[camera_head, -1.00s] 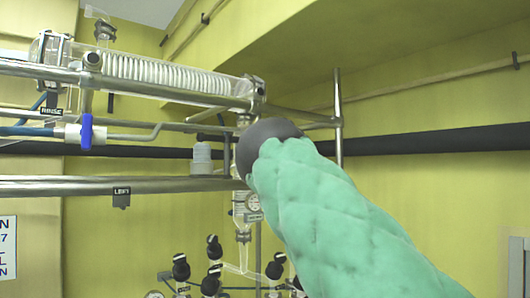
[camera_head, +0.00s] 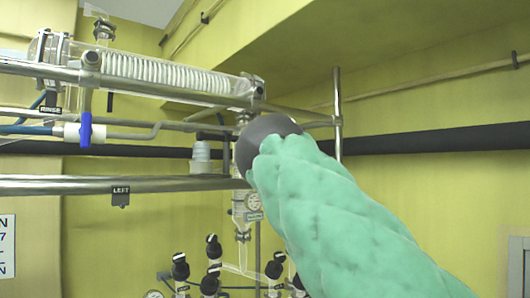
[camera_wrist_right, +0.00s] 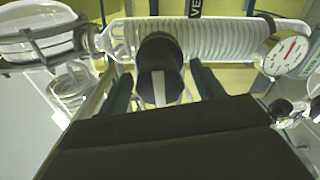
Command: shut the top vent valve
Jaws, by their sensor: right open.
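In the right wrist view, a black knob (camera_wrist_right: 159,58) with a pale stripe on its lower part sits in front of a horizontal glass coil tube. A dark label (camera_wrist_right: 194,8) beginning "VE" is above it, cut off by the frame, so this looks like the vent valve. My right gripper (camera_wrist_right: 162,85) is open, with one dark finger on each side of the knob. I cannot tell whether either finger touches it. In the head view, my green-sleeved right arm hides the gripper and the knob. My left gripper is in neither view.
In the head view, a glass coil condenser (camera_head: 165,73) lies along metal rails at the upper left. In the wrist view, a round gauge (camera_wrist_right: 286,52) is close on the right and glassware (camera_wrist_right: 40,35) on the left.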

